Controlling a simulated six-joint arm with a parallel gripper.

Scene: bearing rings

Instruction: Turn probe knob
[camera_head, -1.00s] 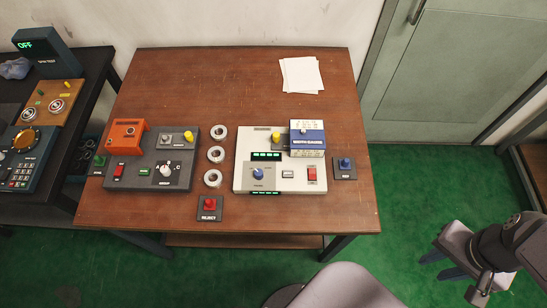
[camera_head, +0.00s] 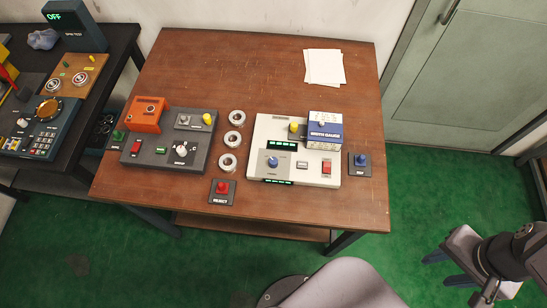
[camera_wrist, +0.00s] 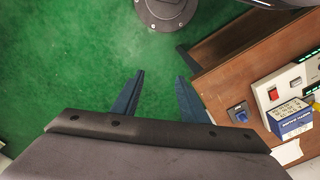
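A white panel (camera_head: 262,140) on the wooden table carries a blue knob (camera_head: 273,162) with a pale pointer. A dark grey panel (camera_head: 147,162) left of it carries a white-topped knob (camera_head: 181,151). The labels beside both knobs are too small to read, so I cannot tell which is the probe knob. My gripper (camera_head: 444,266) is off the table's right side, above the green floor, well away from both panels. In the wrist view its two blue fingers (camera_wrist: 160,85) stand apart with nothing between them.
Three metal rings (camera_head: 234,138) lie between the panels. A blue and white box (camera_head: 325,130) sits at the white panel's back right corner. A red button (camera_head: 222,190) and a blue button (camera_head: 361,161) stand nearby. The table's back is mostly clear.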

